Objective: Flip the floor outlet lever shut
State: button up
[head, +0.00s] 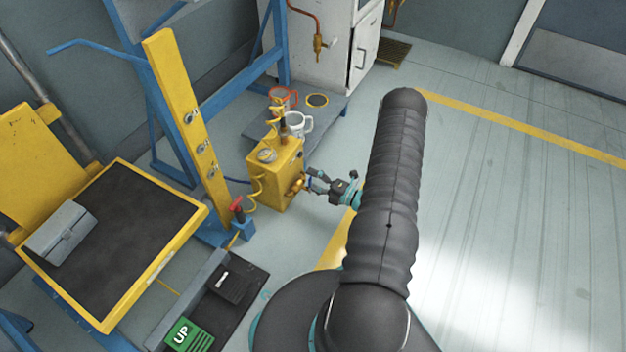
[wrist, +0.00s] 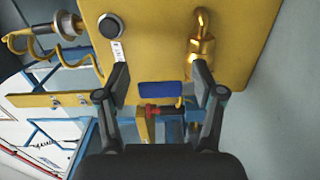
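The yellow floor unit (head: 275,172) stands on the floor, with a brass outlet (head: 297,185) on its right side. The brass outlet also shows in the wrist view (wrist: 203,45), at the right of the yellow face. A blue piece (wrist: 157,90), which looks like the outlet's lever, lies between my fingers in that view. Whether it touches either finger I cannot tell. My gripper (wrist: 160,80) is open, its fingers well apart on either side of the blue piece. In the head view my gripper (head: 313,181) is close beside the outlet, and the lever is hard to make out.
A red-handled blue post (head: 238,210) stands left of the unit. Open floor lies to the right.

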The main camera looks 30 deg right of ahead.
jog(key=shift+w+a, duration=0.1)
jog(key=shift+a, duration=0.1)
jog(key=v, duration=1.2)
dwell(0.4)
